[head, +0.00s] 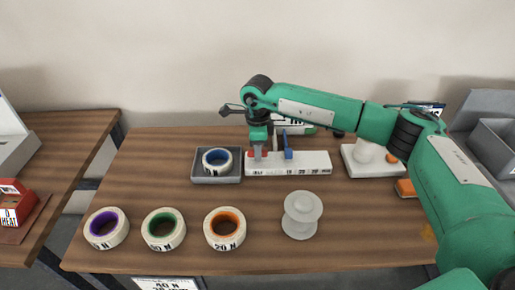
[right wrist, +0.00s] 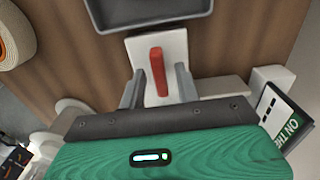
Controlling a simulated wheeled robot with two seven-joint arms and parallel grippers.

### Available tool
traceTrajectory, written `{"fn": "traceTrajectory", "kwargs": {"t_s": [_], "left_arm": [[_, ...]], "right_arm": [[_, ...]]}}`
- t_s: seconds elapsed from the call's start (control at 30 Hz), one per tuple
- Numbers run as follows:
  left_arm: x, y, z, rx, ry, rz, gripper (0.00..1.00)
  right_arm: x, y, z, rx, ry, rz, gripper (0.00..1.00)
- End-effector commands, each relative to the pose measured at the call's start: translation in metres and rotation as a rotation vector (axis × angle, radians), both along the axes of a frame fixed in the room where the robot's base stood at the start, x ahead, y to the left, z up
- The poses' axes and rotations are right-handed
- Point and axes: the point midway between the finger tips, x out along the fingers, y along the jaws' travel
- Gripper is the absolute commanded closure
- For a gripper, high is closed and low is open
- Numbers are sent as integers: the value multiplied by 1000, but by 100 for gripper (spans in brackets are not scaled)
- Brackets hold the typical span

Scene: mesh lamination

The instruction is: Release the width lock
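A long white fixture (head: 310,168) lies at the back middle of the table, with a red part at its left end and an upright blue lever (head: 288,154) near its middle. My right gripper (head: 258,152) points down over the red end. In the right wrist view, a red bar (right wrist: 158,72) on a white block (right wrist: 176,45) lies between the two grey fingers of my right gripper (right wrist: 159,86). The fingers are open, with a gap on each side of the bar. Which part is the width lock is not marked. My left gripper is not in view.
Purple, green and orange-cored rolls (head: 224,229) and a white spool (head: 301,215) line the front. A white device (head: 362,168) stands right.

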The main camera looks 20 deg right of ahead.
Motion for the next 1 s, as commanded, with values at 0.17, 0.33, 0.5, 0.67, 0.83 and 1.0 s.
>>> {"fn": "traceTrajectory", "kwargs": {"t_s": [0.17, 0.33, 0.5, 0.67, 0.83, 1.0], "left_arm": [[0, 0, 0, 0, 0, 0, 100], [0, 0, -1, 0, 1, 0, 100], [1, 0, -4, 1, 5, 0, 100], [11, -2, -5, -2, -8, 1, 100], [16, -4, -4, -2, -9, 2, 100], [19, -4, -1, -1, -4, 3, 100]], "right_arm": [[0, 0, 0, 0, 0, -1, 65], [0, 0, 3, 1, 0, -1, 65], [1, 0, 23, 1, -2, -1, 65], [1, 0, 60, 1, -4, 0, 65], [1, 0, 98, 0, -4, 0, 65], [1, 0, 125, 0, -2, 0, 65]]}}
